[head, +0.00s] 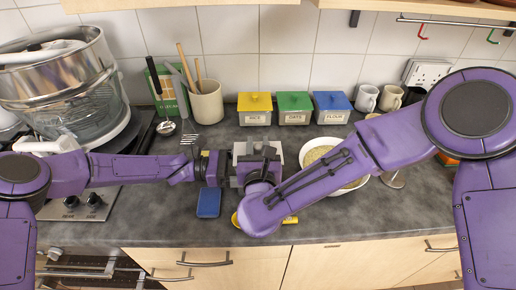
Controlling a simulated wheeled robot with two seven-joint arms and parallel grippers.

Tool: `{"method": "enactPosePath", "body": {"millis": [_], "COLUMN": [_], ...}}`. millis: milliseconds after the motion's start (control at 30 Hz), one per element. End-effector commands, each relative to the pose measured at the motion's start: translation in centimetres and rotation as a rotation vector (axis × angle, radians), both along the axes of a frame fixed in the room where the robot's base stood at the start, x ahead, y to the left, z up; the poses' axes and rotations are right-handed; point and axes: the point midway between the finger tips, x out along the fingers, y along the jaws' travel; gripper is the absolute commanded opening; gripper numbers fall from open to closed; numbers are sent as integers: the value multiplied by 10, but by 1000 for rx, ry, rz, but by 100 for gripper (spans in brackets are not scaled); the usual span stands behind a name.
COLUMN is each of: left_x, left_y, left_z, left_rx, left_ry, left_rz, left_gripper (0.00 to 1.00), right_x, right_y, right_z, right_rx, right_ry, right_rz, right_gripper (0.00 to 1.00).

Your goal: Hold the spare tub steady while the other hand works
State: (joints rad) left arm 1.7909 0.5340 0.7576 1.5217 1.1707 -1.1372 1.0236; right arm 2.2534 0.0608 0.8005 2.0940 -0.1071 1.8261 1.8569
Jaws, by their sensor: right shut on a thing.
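A pale grey, box-like thing (240,149), which looks like the spare tub, is at the middle of the counter, largely hidden behind my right wrist. My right gripper (259,166) is over it and shut on it; the fingertips are hard to make out. My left gripper (216,167) comes in from the left and is close to the tub's left side. Its fingers are too small and dark to show whether they are open or shut, or whether they touch the tub.
A blue sponge (208,200) lies in front of the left gripper. A yellow thing (290,219) is partly under my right arm. A white bowl (318,150) stands to the right. Canisters with yellow (255,102), green (294,102) and blue (332,101) lids line the wall. The front right counter is clear.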

Motion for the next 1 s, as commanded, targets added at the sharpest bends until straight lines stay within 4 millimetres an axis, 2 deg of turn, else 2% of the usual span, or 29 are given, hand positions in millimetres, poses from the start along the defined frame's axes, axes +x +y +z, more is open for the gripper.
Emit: {"method": "enactPosePath", "body": {"millis": [33,400,467,700,900,933,1000], "left_x": [-2,-2,-2,-2,-2,-2,-2], "left_y": [1,1,1,1,1,1,1], "left_z": [-7,-7,-7,-7,-7,-6,-6], "left_rx": [9,9,9,9,9,8,7], "left_ry": [8,7,7,7,7,7,6], "left_rz": [-2,-2,-2,-1,-1,-1,-1], "left_gripper": [32,32,32,32,32,96,100], "right_x": [0,0,0,0,0,0,0], "right_y": [0,0,0,0,0,0,0], "right_z": [1,4,9,42,43,43,43], "right_rx": [1,0,1,3,-1,-1,-1], "right_ry": [-1,-1,-2,-2,-1,-1,-1], "right_rz": [0,1,1,0,1,1,1], "right_gripper": [0,0,0,0,0,0,0]}}
